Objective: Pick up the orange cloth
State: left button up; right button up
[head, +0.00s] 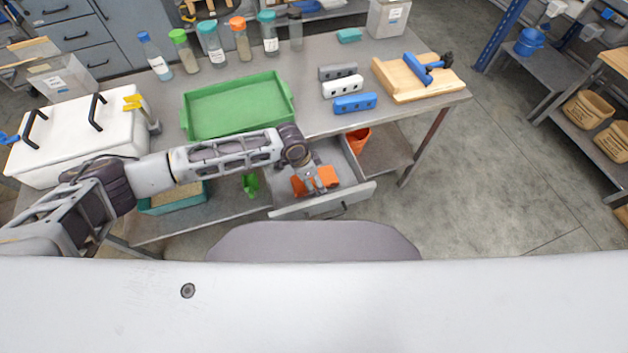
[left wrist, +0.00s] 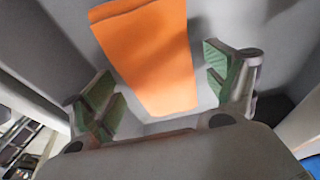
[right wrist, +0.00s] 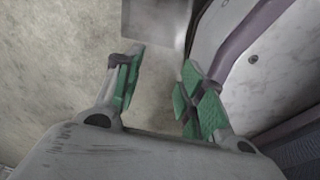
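The orange cloth (head: 328,176) lies in the open drawer (head: 345,193) under the table's front edge. In the left wrist view the cloth (left wrist: 150,55) is a flat orange strip on the grey drawer floor. My left gripper (head: 313,184) reaches down into the drawer over the cloth and hides part of it. In the left wrist view its green-padded fingers (left wrist: 162,92) are wide apart, with the cloth showing between them and no visible contact. My right gripper (right wrist: 157,90) is open and empty over the bare floor, near my own body.
A green tray (head: 185,122), a white cooler box (head: 75,165), several bottles (head: 216,52) and three blocks with holes (head: 355,103) stand on the table. An orange pot (head: 358,138) stands on the shelf right of the drawer. The drawer walls are close around the left gripper.

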pick_arm(q)
jog(key=c, duration=0.9)
jog(key=shift+r, duration=0.1)
jog(key=shift+c, duration=0.3)
notch_tip(320, 180, up, 9)
jog(key=shift+f+p, duration=0.15)
jog(key=shift+p, duration=0.2)
jog(key=shift+r, duration=0.55)
pick_arm(e)
jog(key=shift+s+d+r, duration=0.3)
jog(key=shift+d+r, duration=0.05)
jog(key=shift+d, duration=0.2)
